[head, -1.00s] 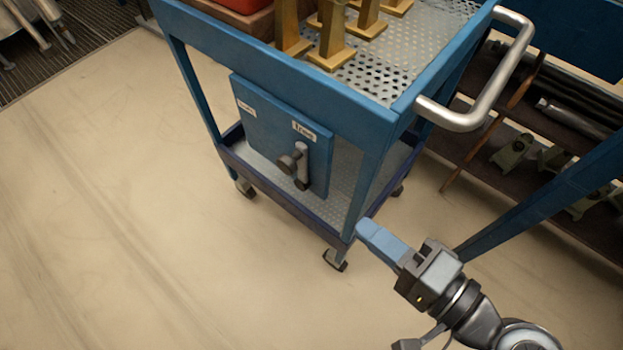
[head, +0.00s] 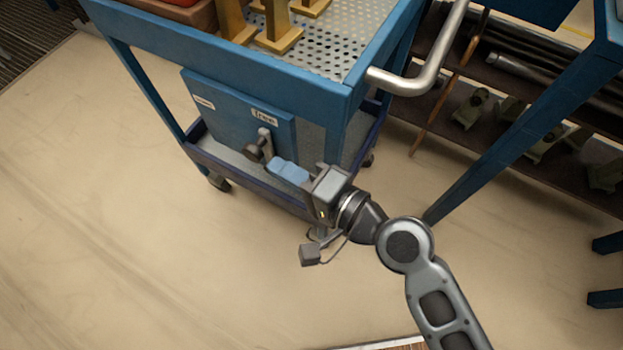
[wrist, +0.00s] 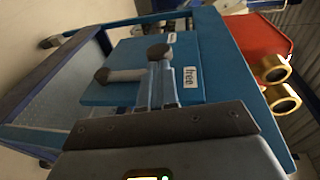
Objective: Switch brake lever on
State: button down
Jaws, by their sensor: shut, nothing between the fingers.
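The brake lever (head: 265,138) is a short grey bar with a dark round knob, mounted on a blue panel (head: 222,112) on the cart's side. In the wrist view the grey bar (wrist: 126,75) points left, with a dark end, away from the "free" label (wrist: 189,77). A dark knob (wrist: 160,51) shows just beyond my fingertips. My gripper (head: 273,164) is shut and empty, with its blue fingers right beside the lever. I cannot tell whether they touch it. In the head view, the fingers hide the lever's lower part.
The blue cart (head: 310,95) has a perforated top with brass-coloured blocks (head: 279,38) and a grey handle (head: 428,62) at its right. A blue leg (head: 510,130) and a shelf of metal parts stand to the right. The floor at left is clear.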

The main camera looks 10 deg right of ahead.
jog(key=shift+x, duration=1.2)
jog(key=shift+r, duration=0.1)
